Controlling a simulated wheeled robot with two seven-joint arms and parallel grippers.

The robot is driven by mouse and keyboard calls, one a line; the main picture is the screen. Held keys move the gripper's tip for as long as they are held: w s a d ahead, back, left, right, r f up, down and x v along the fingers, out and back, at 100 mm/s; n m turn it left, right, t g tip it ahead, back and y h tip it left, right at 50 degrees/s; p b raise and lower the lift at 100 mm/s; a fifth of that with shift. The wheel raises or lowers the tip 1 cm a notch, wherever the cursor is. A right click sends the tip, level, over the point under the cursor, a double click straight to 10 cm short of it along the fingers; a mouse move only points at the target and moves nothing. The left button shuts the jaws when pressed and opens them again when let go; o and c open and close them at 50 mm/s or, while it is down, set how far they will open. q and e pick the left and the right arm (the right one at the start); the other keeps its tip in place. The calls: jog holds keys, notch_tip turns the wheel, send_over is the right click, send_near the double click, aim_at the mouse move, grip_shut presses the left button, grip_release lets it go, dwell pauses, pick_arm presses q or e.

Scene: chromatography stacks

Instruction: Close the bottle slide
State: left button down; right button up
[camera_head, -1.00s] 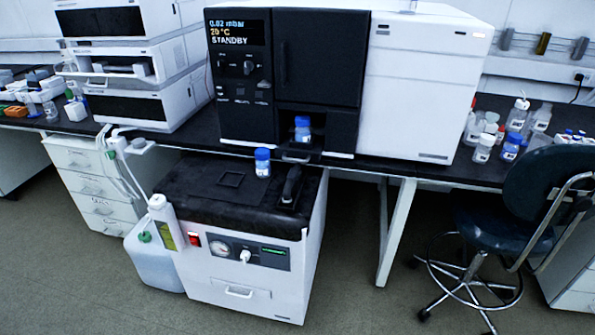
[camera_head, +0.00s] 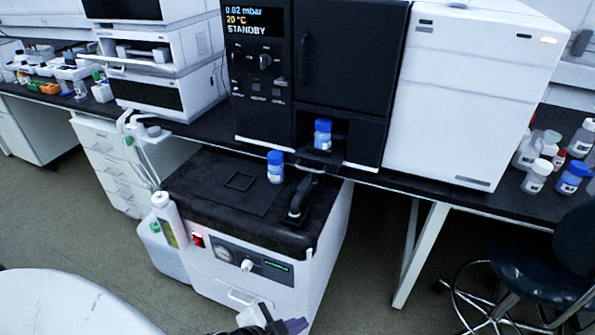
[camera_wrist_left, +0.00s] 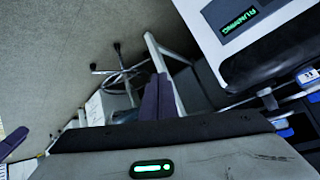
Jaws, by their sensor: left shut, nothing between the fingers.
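The bottle slide (camera_head: 316,166) juts out at the foot of the black instrument front, below an open bay. A blue-capped bottle (camera_head: 322,135) stands upright in that bay. My left gripper (camera_head: 294,326) is at the bottom edge of the head view, partly cut off, well below and in front of the slide and apart from it. Its purple fingers (camera_wrist_left: 157,98) are shut and empty in the left wrist view. My right gripper cannot be made out; a purple piece at the wrist view's left edge is unclear.
A white pump unit (camera_head: 225,265) with a black top stands on the floor below the slide. A second blue-capped bottle (camera_head: 275,167) and a black handle (camera_head: 302,198) are on top. A chair (camera_head: 545,270) stands at right. Several bottles stand on the bench at right.

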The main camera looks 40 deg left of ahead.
pick_arm(q)
jog(key=w+a+r+m+t+y, duration=0.1)
jog(key=w+a+r+m+y, duration=0.1)
jog(key=w+a+r+m, duration=0.55)
jog(key=w+a+r+m+t+y, duration=0.2)
jog(key=w+a+r, duration=0.65)
jog(key=r, duration=0.55)
jog(key=x, duration=0.4)
jog(key=b+x, duration=0.1)
jog(key=x, duration=0.4)
jog(key=b+x, duration=0.1)
jog(key=x, duration=0.3)
jog(key=shift+w+r, duration=0.25)
jog(key=shift+w, duration=0.05)
jog(key=shift+w+a, duration=0.15)
jog(key=shift+w, duration=0.3)
pick_arm(e)
jog(key=shift+s+a+f, duration=0.2)
jog(key=shift+f, duration=0.3)
jog(key=shift+s+a+f, duration=0.15)
jog(key=shift+a+f, duration=0.05)
jog(key=shift+f, duration=0.3)
